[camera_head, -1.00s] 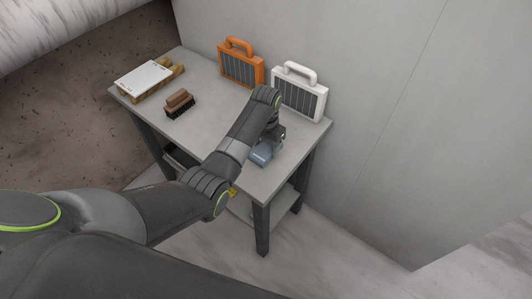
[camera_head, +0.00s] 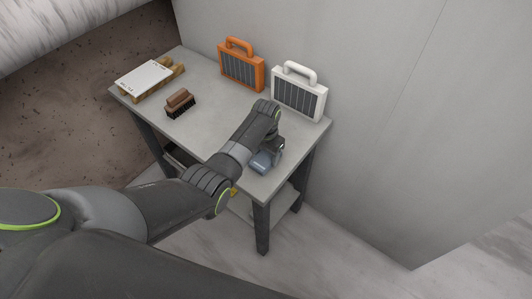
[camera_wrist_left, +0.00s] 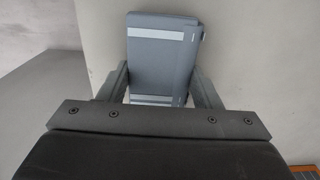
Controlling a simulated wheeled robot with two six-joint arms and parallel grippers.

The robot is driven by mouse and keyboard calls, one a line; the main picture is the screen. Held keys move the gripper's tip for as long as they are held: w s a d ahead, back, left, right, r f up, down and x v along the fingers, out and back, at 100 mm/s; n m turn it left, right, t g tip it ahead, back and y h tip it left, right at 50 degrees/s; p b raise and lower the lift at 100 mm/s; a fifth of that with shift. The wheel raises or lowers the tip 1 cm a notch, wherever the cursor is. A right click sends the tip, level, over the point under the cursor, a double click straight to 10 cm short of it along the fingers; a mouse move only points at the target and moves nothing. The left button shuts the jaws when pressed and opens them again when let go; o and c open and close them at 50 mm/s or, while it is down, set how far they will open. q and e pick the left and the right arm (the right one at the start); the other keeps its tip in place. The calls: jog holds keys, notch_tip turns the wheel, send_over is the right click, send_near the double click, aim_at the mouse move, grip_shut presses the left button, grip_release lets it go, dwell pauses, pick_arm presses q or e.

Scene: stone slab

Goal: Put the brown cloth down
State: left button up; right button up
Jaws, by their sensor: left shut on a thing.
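My left gripper (camera_head: 270,152) is over the near right end of the grey table (camera_head: 205,125). It is shut on a blue-grey, flat, block-like thing (camera_head: 262,163). In the left wrist view this thing (camera_wrist_left: 163,60) has pale stripes and sits between the two fingers (camera_wrist_left: 160,88). I cannot tell whether it touches the tabletop. No brown cloth can be made out; the held thing looks blue-grey. My right gripper is not in view.
A brown brush (camera_head: 180,103) lies on the table's left half. A white board on a small wooden pallet (camera_head: 146,79) is at the far left. An orange case (camera_head: 240,66) and a white case (camera_head: 298,93) stand along the wall. The table's middle is clear.

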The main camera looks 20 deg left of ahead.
pick_arm(q)
jog(key=o, duration=1.3)
jog(key=shift+f, duration=0.1)
notch_tip(320, 180, up, 12)
jog(key=b, duration=0.3)
notch_tip(320, 180, up, 6)
jog(key=p, duration=0.4)
send_over(266, 154)
